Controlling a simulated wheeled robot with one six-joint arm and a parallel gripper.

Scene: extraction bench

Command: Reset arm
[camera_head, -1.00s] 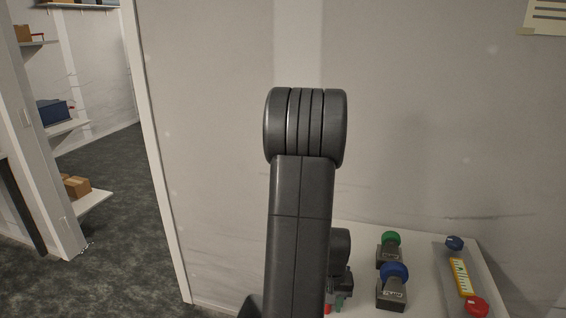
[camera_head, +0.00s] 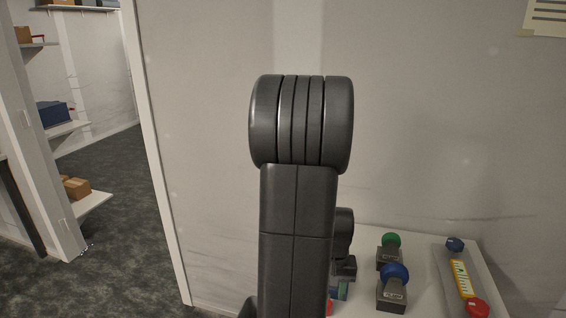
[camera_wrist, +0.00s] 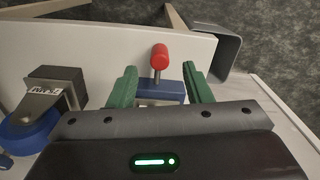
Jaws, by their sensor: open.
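My gripper (camera_wrist: 161,88) shows in the wrist view with its two green fingers spread apart. A blue block (camera_wrist: 171,91) with a red-knobbed lever (camera_wrist: 159,58) shows beyond and between the fingers; I see no contact with it. In the head view my dark arm (camera_head: 298,200) stands upright in front of the wall and hides most of the gripper. Part of my wrist shows low, right of the arm, over the white bench (camera_head: 362,240).
On the bench stand a green-knobbed grey block (camera_head: 390,255), a blue-knobbed grey block (camera_head: 393,290) and a grey tray (camera_head: 484,262) with a yellow-labelled part. A grey bin (camera_wrist: 229,45) is beside the bench edge. Shelves (camera_head: 75,128) stand far left, with open floor before them.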

